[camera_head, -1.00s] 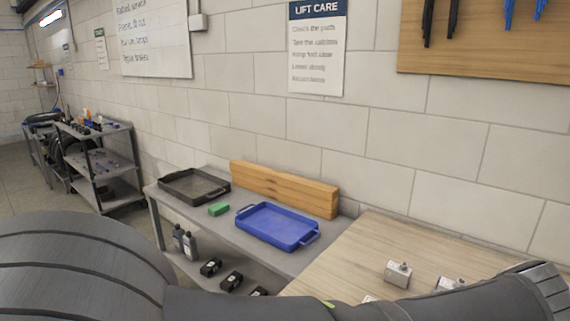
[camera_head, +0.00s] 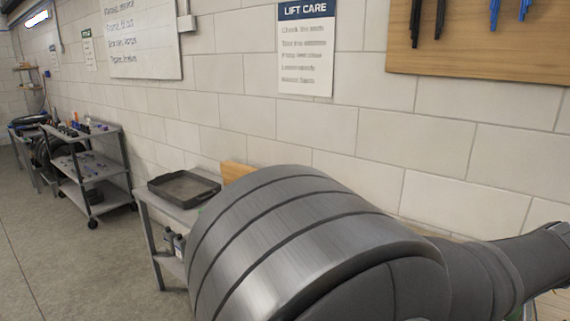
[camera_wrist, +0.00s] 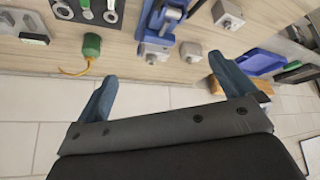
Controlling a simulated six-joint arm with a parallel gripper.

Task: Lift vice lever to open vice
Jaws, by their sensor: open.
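In the wrist view, a blue device with a grey part (camera_wrist: 166,20), which looks like the vice, stands on the light wooden bench top at the upper middle, partly cut off by the top edge. I cannot make out its lever clearly. My gripper (camera_wrist: 165,87) is open and empty, its two blue-grey fingers wide apart. In the picture the fingers lie below the blue device, apart from it. In the head view my arm hides most of the bench, and neither gripper nor vice shows there.
A blue tray (camera_wrist: 258,62) is at the right. The head view shows a black tray (camera_head: 184,188) and a shelf cart (camera_head: 92,165).

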